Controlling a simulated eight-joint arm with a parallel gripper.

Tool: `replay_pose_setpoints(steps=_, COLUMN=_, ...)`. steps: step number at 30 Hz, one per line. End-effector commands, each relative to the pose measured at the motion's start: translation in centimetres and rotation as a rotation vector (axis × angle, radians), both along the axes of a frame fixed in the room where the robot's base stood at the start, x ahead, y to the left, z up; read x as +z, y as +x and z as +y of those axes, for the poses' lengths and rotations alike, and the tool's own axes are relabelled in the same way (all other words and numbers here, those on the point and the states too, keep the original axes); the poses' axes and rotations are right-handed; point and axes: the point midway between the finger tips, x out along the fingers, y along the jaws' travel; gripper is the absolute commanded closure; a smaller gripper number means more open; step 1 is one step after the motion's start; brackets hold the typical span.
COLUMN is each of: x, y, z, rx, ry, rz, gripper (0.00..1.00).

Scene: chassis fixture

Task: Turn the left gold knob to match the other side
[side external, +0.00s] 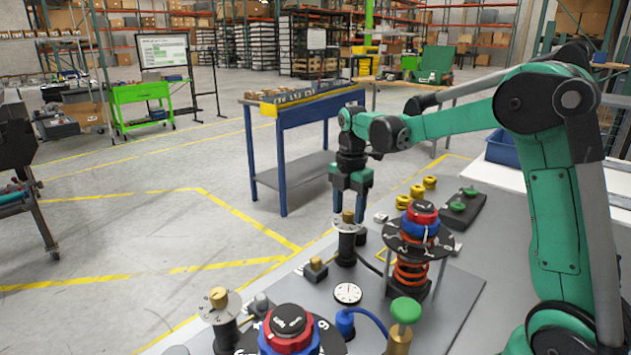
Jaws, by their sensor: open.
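Two gold knobs stand on dark cylindrical posts on the grey fixture plate (455,310). The nearer gold knob (218,297) is at the lower left of the picture. The farther gold knob (348,217) is near the centre, below my gripper. A smaller gold piece (316,264) sits on a low black block between the two posts.
A red-and-blue dial on an orange spring (410,270) stands right of my gripper. Another red-topped dial (290,325) is at the front. A white gauge (348,293) and a green-capped brass valve (405,312) stand close by. Yellow parts (417,191) lie behind.

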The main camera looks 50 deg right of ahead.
Motion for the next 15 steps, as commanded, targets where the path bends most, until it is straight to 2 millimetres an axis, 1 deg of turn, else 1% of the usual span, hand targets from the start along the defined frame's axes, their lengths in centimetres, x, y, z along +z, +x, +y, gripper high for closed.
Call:
replay_pose_setpoints(steps=3, x=-0.53, y=0.02, z=0.01, rx=0.000, ry=0.000, rz=0.000, gripper=0.47)
replay_pose_setpoints(steps=12, x=-0.61, y=0.01, z=0.01, rx=0.001, ry=0.000, rz=0.000, gripper=0.47)
replay_pose_setpoints(steps=15, x=-0.61, y=0.00, z=0.01, rx=0.059, ry=0.000, rz=0.000, gripper=0.47)
